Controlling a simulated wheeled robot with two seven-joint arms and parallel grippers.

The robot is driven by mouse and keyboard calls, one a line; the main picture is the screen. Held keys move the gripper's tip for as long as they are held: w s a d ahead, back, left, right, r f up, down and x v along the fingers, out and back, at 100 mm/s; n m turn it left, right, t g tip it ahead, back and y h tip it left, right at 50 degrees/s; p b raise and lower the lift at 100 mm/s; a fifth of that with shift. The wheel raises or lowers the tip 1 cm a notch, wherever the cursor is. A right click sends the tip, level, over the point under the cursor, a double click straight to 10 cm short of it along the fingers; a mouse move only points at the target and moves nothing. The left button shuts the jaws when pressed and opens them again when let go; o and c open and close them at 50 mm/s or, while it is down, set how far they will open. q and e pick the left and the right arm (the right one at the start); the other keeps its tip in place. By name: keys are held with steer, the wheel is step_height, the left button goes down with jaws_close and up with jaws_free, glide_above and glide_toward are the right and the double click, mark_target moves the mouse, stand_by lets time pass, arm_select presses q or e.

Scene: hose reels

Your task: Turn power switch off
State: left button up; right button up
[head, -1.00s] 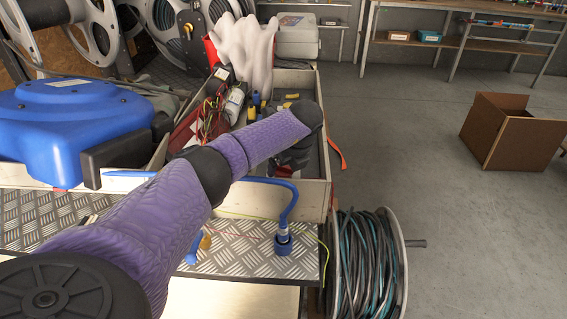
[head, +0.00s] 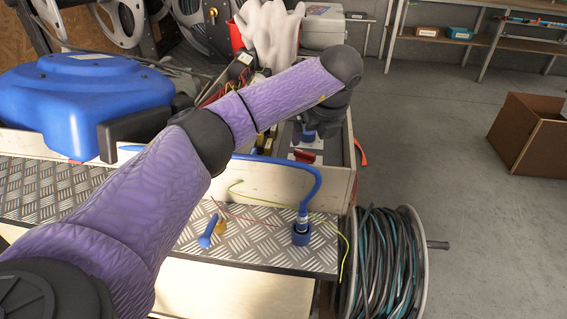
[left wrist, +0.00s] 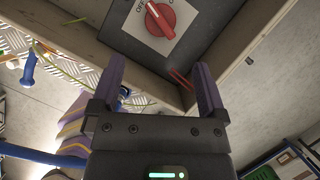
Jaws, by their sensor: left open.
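The power switch is a red rotary knob (left wrist: 160,18) on a white plate, set on a dark panel (left wrist: 215,15); it is at the top of the left wrist view. A rotated label that looks like OFF shows beside the knob. In the head view the red knob (head: 304,156) shows inside the wooden box, just below my left gripper. My left gripper (left wrist: 160,68) is open, its purple fingers apart and empty. The knob lies beyond the fingertips, not between them. In the head view the dark gripper body (head: 322,112) hangs over the box, its fingers mostly hidden.
The wooden box wall (head: 280,177) stands close around the switch. A blue hose (head: 265,160) curves over the front wall to a connector (head: 301,232) on the metal plate (head: 215,240). A blue reel (head: 90,95) stands left; a cable drum (head: 385,260) is front right. White gloves (head: 268,35) stand behind.

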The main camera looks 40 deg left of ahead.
mark_target(306, 155)
arm_select(q)
steer(key=b+x, duration=0.5)
steer(key=x, duration=0.4)
steer(key=shift+w+a+f, duration=0.1)
steer(key=shift+f, duration=0.25)
arm_select(e)
steer(key=shift+g, duration=0.3)
steer(key=x, duration=0.3)
steer(key=a+x, duration=0.1)
steer(key=x, duration=0.1)
steer(key=shift+s+f, duration=0.2)
steer(key=shift+f, duration=0.15)
arm_select(q)
steer(key=shift+r, duration=0.1)
steer(key=shift+c, duration=0.2)
arm_select(e)
steer(key=shift+d, duration=0.15)
